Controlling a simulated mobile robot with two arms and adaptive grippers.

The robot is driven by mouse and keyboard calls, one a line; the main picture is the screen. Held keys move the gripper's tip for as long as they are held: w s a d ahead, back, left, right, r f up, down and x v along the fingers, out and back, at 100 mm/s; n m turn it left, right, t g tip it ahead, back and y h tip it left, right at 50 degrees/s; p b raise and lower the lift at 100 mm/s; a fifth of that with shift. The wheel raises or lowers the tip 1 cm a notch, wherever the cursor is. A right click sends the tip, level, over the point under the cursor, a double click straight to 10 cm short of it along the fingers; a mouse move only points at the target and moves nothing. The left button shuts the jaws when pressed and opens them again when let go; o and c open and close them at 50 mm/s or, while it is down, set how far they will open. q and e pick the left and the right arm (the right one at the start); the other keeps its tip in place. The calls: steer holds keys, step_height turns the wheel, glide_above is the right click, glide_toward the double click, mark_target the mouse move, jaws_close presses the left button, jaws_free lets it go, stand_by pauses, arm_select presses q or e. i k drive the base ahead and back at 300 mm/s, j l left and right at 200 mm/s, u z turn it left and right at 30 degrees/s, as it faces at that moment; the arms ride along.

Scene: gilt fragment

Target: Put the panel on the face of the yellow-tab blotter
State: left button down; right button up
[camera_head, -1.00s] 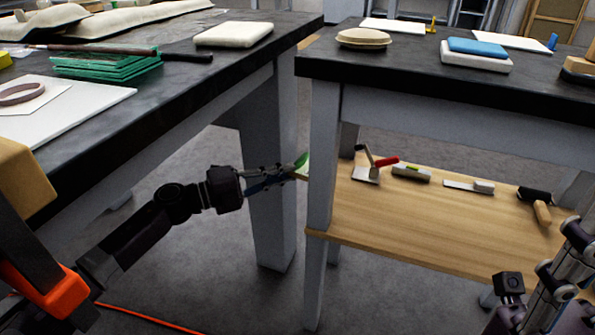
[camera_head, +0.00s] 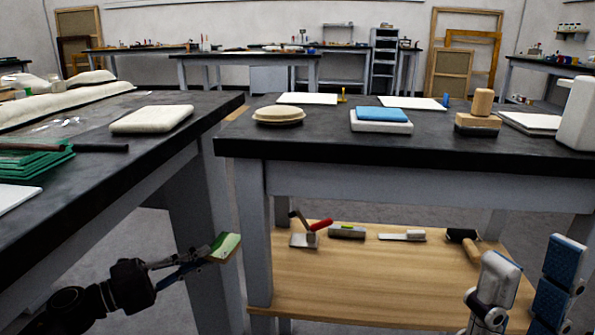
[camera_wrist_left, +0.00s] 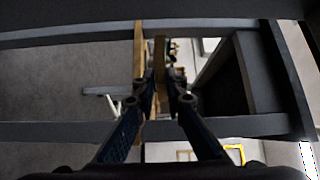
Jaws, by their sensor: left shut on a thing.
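My left gripper (camera_head: 180,262) is shut on the panel (camera_head: 226,247), a small board with a green and pale face and a wooden edge. It holds the panel tilted beside the near left leg of the right-hand table, below tabletop height. In the left wrist view, the panel shows roughly edge-on as brown strips (camera_wrist_left: 160,70) between the fingers. The yellow-tab blotter (camera_head: 307,98) is a white sheet lying at the back of the right-hand table, with a yellow tab (camera_head: 342,96) at its right. My right gripper (camera_head: 533,264) is at the lower right, its blue-padded fingers apart and empty.
Another white sheet (camera_head: 413,103) with a blue tab (camera_head: 445,100) lies to the right. A round cream stack (camera_head: 278,116) and a blue pad on a white block (camera_head: 381,127) stand in front. The tabletop's dark front edge (camera_head: 400,160) lies above the tool shelf (camera_head: 370,285).

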mark_target(311, 98)
steer(key=l, duration=0.15)
steer(key=k, duration=1)
